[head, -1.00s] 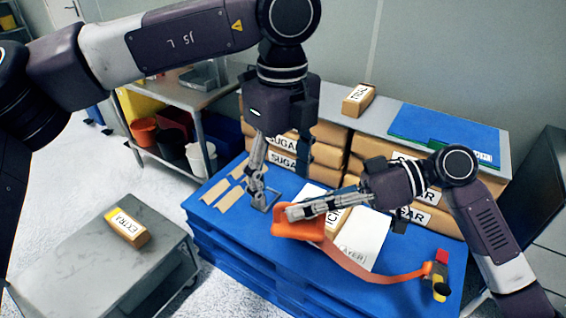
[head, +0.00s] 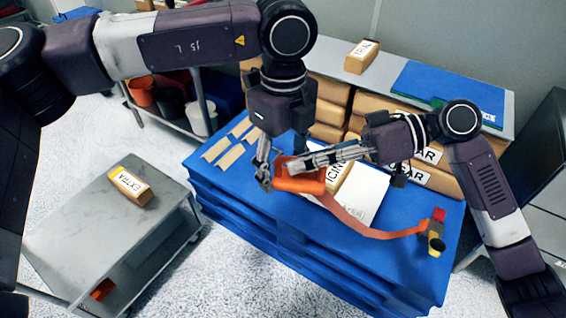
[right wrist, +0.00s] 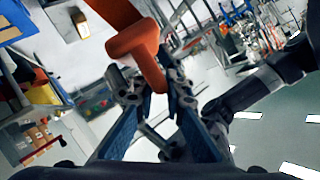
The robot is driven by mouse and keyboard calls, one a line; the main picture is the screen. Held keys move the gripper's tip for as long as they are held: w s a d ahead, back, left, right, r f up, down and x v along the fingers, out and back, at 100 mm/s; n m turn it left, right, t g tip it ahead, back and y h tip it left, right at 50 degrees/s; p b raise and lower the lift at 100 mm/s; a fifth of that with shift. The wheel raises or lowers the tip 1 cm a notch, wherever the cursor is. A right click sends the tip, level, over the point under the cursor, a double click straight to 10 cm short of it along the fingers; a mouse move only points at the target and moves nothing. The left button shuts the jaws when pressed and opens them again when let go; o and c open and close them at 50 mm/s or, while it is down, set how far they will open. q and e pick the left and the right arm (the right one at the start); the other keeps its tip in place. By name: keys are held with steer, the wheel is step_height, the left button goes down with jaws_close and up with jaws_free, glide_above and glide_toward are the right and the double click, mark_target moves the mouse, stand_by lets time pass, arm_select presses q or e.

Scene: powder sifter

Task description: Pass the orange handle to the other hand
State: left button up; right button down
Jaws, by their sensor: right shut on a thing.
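The orange handle (head: 300,184) is a chunky loop-shaped piece held above the front of the blue pallet stack (head: 335,262). My right gripper (head: 294,166) reaches in from the right and is shut on it. The handle also shows at the fingertips in the right wrist view (right wrist: 140,42). An orange strap (head: 370,230) runs from the handle to a small red, yellow and black piece (head: 437,237) at the stack's right front. My left gripper (head: 264,181) points down beside the handle's left end. Contact and its finger gap are unclear.
Brown sugar bags (head: 328,112) are stacked behind. A white paper (head: 366,192) and several tan strips (head: 230,157) lie on the blue top. A grey cart (head: 90,212) with an EXTRA box (head: 130,183) stands at the left, with open floor between.

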arm_select(q)
steer(key=c, duration=0.7)
steer(key=shift+c, duration=1)
arm_select(e)
steer(key=c, duration=2.3)
jaws_free()
arm_select(q)
jaws_close()
arm_select(e)
steer(key=o, duration=0.4)
